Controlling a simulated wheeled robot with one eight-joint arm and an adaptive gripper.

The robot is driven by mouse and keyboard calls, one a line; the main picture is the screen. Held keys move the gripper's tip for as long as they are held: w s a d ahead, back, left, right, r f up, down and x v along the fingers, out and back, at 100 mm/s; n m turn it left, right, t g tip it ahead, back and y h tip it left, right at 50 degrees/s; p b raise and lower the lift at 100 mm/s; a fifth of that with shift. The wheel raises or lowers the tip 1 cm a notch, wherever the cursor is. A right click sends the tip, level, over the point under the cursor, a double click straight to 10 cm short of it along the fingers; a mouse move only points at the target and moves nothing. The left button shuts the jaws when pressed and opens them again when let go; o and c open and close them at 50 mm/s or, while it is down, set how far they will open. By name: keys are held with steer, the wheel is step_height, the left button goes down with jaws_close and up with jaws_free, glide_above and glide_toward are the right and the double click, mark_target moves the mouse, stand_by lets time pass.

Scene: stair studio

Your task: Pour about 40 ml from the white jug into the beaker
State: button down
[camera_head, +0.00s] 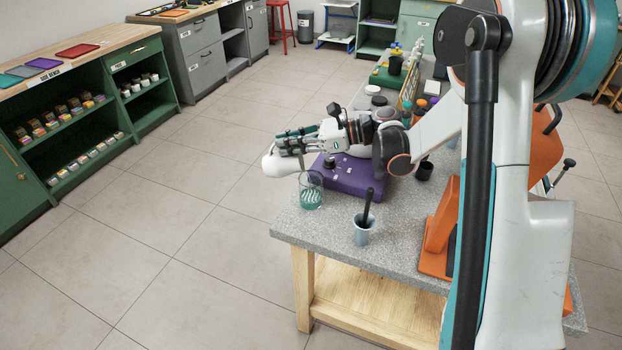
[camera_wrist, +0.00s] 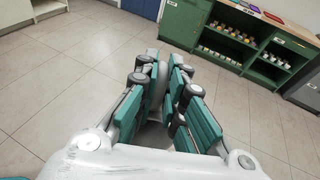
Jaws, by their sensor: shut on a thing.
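The white jug (camera_head: 281,165) is off the ground at the table's front-left corner and looks tilted. My gripper (camera_head: 290,143) is shut on it, its dark green fingers across the jug's upper side. The clear glass beaker (camera_head: 311,192) stands on the grey table just below and right of the jug, with teal-green showing in its lower part. I cannot tell if any liquid is flowing. In the wrist view my gripper (camera_wrist: 164,92) has its green-padded fingers around a pale part of the jug (camera_wrist: 156,88); most of the jug is hidden there.
A purple box (camera_head: 352,180) sits right behind the beaker. A pale blue cup with a dark stick (camera_head: 362,232) stands in front, and an orange stand (camera_head: 440,235) is to the right. The floor left of the table is clear.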

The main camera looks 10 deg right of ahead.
steer(key=a+r+h+p, duration=0.1)
steer(key=p, duration=0.1)
steer(key=a+h+p, duration=0.1)
steer(key=p, duration=0.2)
steer(key=shift+w+a+r+g+h, duration=0.15)
steer(key=shift+r+g+h, duration=0.25)
steer(key=shift+a+f+h, duration=0.1)
steer(key=shift+h, duration=0.3)
steer(key=shift+w+f, duration=0.1)
steer(key=shift+f, duration=0.15)
steer(key=shift+w+a+r+g+h+p, duration=0.1)
steer(key=shift+a+r+g+h+p, duration=0.25)
steer(key=shift+h+p, duration=0.8)
steer(key=shift+w+a+f+h, duration=0.1)
steer(key=shift+a+f+h, duration=0.05)
steer(key=shift+f+h, duration=0.3)
steer(key=shift+a+f, duration=0.1)
